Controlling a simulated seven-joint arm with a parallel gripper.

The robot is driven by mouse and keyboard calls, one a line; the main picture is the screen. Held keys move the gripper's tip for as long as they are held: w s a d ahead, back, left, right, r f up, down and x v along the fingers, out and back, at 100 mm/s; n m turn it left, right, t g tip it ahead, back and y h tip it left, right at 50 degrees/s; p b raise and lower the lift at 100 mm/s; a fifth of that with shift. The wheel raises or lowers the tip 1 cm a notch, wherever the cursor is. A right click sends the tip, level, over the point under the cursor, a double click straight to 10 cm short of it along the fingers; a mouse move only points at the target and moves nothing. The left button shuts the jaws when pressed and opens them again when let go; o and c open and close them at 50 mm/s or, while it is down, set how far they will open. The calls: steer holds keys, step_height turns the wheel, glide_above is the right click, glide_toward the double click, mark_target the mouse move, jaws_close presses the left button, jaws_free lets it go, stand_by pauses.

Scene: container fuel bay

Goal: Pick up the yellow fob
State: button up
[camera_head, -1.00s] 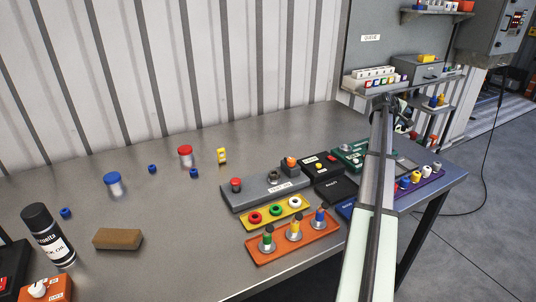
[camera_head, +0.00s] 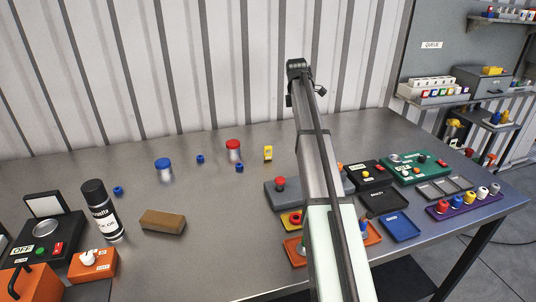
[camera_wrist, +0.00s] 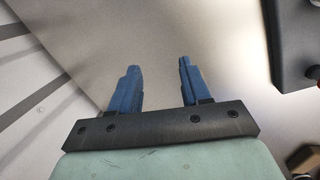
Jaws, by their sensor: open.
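A small upright yellow piece with a pale patch, which looks like the yellow fob (camera_head: 268,153), stands on the grey metal table near the corrugated wall in the head view. My arm reaches up over the table just to its right. In the wrist view the two blue fingers of my gripper (camera_wrist: 156,86) are apart with nothing between them.
Left of the fob stand a red-capped jar (camera_head: 233,151), a blue-capped jar (camera_head: 164,170) and small blue pieces. My arm partly hides the grey control box (camera_head: 284,196). Trays crowd the right side.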

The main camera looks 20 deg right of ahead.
mark_target(268, 146)
steer(key=a+r+n+g+y, duration=0.15)
steer(key=a+n, duration=0.25)
steer(key=a, duration=0.9)
steer(key=f, duration=0.8)
steer(key=shift+s+a, duration=0.2)
steer(key=shift+s, duration=0.15)
steer(key=shift+d+f, duration=0.2)
steer(key=shift+f, duration=1.15)
steer(key=shift+d+f, duration=0.15)
steer(key=shift+f, duration=1.2)
jaws_close()
